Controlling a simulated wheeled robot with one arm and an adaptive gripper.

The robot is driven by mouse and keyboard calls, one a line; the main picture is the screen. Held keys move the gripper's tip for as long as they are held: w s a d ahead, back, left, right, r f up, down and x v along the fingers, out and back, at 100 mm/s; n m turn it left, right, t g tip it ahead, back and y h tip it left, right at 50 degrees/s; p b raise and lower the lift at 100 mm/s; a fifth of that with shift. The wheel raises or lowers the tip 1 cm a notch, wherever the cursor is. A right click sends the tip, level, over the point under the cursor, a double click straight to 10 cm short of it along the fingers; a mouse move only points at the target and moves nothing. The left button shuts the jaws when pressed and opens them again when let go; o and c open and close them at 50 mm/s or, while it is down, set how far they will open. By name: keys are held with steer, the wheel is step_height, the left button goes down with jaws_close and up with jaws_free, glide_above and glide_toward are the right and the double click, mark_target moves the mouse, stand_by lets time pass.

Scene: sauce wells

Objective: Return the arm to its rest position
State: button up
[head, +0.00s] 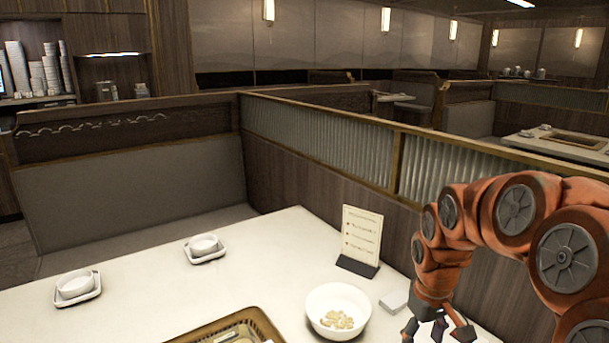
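My arm reaches in from the right edge of the head view, bent over with its end pointing down. My gripper (437,331) is at the bottom of the view, over the right end of the table. Its dark fingers are spread apart, with nothing seen between them. The lowest part of the fingers is close to the frame's bottom edge. A white bowl (323,296) with pale pieces in it stands left of my gripper. A small white block (394,301) lies between the bowl and my gripper.
The white table (150,300) carries two small cups on saucers (205,259), (92,297), a menu stand (360,240) and a woven tray (262,318). A booth partition (320,135) runs behind the table and my arm. A bench (130,185) stands at the left.

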steer(key=s+a+r+m+p, duration=0.1)
steer(key=s+a+r, duration=0.1)
steer(key=s, duration=1.1)
steer(key=s+a+r+m+g+p, duration=0.1)
steer(key=s+a, duration=0.3)
steer(key=s, duration=0.9)
steer(key=shift+s+r+m+g, duration=0.2)
steer(key=shift+r+m+g, duration=0.15)
steer(key=shift+m, duration=0.35)
